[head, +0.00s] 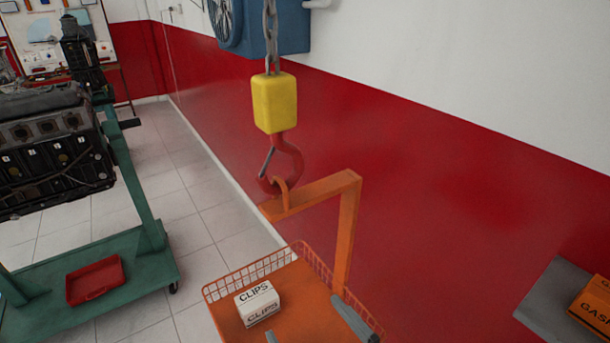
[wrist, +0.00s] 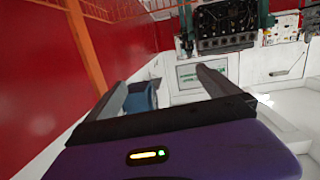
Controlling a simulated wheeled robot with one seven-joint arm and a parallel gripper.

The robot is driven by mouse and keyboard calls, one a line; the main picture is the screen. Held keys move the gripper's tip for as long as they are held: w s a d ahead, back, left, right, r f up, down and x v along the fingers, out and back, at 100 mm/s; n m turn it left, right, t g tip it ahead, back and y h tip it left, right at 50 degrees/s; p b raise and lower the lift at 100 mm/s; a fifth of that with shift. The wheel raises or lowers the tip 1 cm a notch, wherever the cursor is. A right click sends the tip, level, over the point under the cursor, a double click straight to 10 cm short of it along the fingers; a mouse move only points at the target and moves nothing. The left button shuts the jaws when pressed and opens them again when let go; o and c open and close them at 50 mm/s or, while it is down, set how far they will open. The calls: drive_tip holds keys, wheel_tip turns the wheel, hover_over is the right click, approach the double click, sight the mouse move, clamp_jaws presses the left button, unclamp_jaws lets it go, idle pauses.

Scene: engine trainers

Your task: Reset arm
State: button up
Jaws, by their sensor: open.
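My gripper (wrist: 161,80) shows in the wrist view with its two dark fingers spread apart. No object is held between them. Beyond the fingers are a pale panel and a blue rounded thing (wrist: 142,97), which the left finger partly covers. In the head view two grey bars show at the bottom edge by the orange tray (head: 292,296); I cannot tell for sure whether they are my fingers.
A white CLIPS box (head: 257,303) sits on the wire-rimmed tray, which hangs by an orange frame (head: 345,225) from a red hook (head: 288,160). A black engine (head: 55,160) on a green stand is left. An orange box (head: 594,305) sits on a grey shelf at right.

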drive_tip(key=s+d+f+m+h+b, duration=0.2)
drive_tip(key=s+d, duration=0.4)
drive_tip(key=s, duration=0.3)
drive_tip(key=s+d+f+m+h+b, duration=0.2)
drive_tip(key=s+d+f, duration=0.4)
drive_tip(key=s, duration=0.3)
drive_tip(key=s+d+f+m+h+b, duration=0.2)
drive_tip(key=s+d+f+h+b, duration=0.2)
drive_tip(key=s+d, duration=0.3)
drive_tip(key=shift+s+f+t+b, duration=0.3)
drive_tip(key=shift+s+f+b, duration=0.25)
drive_tip(key=shift+s+f, duration=0.35)
